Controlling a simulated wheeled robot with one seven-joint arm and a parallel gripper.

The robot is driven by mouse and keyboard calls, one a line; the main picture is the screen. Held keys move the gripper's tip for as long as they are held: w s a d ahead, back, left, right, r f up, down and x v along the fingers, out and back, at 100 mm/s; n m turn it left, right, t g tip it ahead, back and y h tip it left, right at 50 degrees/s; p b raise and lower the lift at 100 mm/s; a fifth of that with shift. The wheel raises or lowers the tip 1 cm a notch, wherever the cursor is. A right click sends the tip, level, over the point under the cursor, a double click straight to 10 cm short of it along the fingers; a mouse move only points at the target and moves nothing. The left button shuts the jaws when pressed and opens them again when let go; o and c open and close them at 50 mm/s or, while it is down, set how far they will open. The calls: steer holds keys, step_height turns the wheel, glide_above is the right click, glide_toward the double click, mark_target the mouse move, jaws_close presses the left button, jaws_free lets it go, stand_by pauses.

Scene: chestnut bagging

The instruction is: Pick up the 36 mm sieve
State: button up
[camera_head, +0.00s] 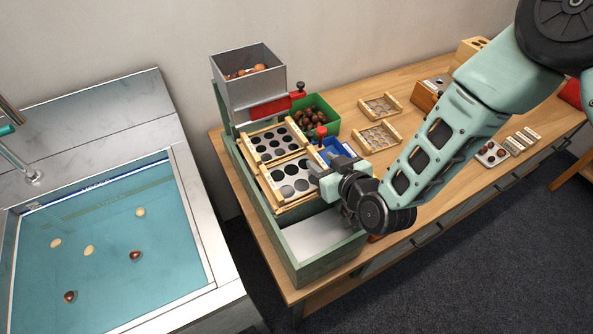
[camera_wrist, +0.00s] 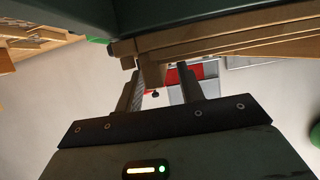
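Two wood-framed sieves sit in the green sorting stand: an upper one (camera_head: 272,143) with smaller round holes and a lower one (camera_head: 291,180) with larger holes. Two more wood-framed sieves lie on the table, one farther back (camera_head: 380,106) and one nearer (camera_head: 377,136). I cannot read any size marking, so I cannot tell which is the 36 mm one. My gripper (camera_head: 322,178) is at the right edge of the lower sieve in the stand. In the wrist view its fingers (camera_wrist: 160,74) stand apart, with a wooden frame end (camera_wrist: 151,74) between them and a gap by the right finger.
A grey hopper (camera_head: 248,92) with chestnuts tops the stand (camera_head: 330,265). A green bin (camera_head: 325,108) of chestnuts and a blue bin (camera_head: 335,147) stand close beside the sieves. A water sink (camera_head: 190,210) with floating chestnuts is at left. Small blocks (camera_head: 523,140) lie at right.

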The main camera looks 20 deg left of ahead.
jaws_close()
stand_by(0.3)
